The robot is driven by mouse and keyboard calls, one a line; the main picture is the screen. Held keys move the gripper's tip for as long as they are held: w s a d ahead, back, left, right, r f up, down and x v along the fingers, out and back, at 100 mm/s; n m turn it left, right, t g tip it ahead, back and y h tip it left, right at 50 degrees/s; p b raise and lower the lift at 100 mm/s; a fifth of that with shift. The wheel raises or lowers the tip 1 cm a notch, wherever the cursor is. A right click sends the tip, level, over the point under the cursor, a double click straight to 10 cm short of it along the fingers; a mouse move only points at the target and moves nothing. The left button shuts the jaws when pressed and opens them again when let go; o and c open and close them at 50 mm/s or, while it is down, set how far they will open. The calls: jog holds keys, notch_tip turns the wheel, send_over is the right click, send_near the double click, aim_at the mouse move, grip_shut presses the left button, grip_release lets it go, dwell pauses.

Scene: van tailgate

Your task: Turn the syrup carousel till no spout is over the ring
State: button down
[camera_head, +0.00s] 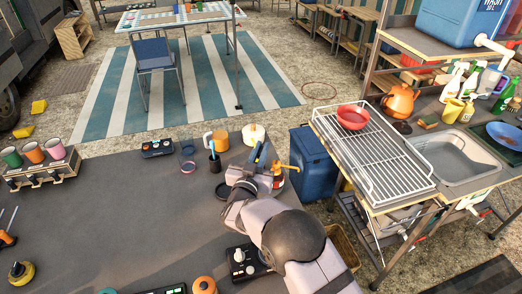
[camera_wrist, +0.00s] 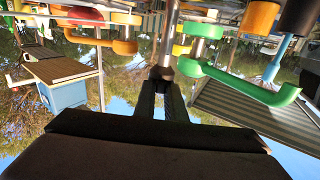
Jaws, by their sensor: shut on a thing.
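The syrup carousel shows in the wrist view, which looks upside down, as coloured arms around a metal post (camera_wrist: 165,58). A green spout (camera_wrist: 240,86) reaches to the right and an orange spout (camera_wrist: 95,45) to the left. In the wrist view the two dark fingers (camera_wrist: 163,86) are close together on a narrow metal part at the carousel. I cannot tell which ring is meant or whether a spout is over it.
A thin pink ring (camera_head: 188,168) lies near the mug. The middle left of the counter is clear.

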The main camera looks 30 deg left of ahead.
jog(key=shift+n+g+y+b, duration=0.35)
jog(key=shift+n+y, duration=0.35)
jog(key=shift+y, duration=0.3)
jog(key=c, duration=1.8)
grip_release()
jog(key=shift+r, duration=0.15)
notch_tip(320, 180, up, 10)
jog(key=shift+f+b, duration=0.1)
jog(key=shift+b, duration=0.85)
jog(key=shift+c, duration=0.7)
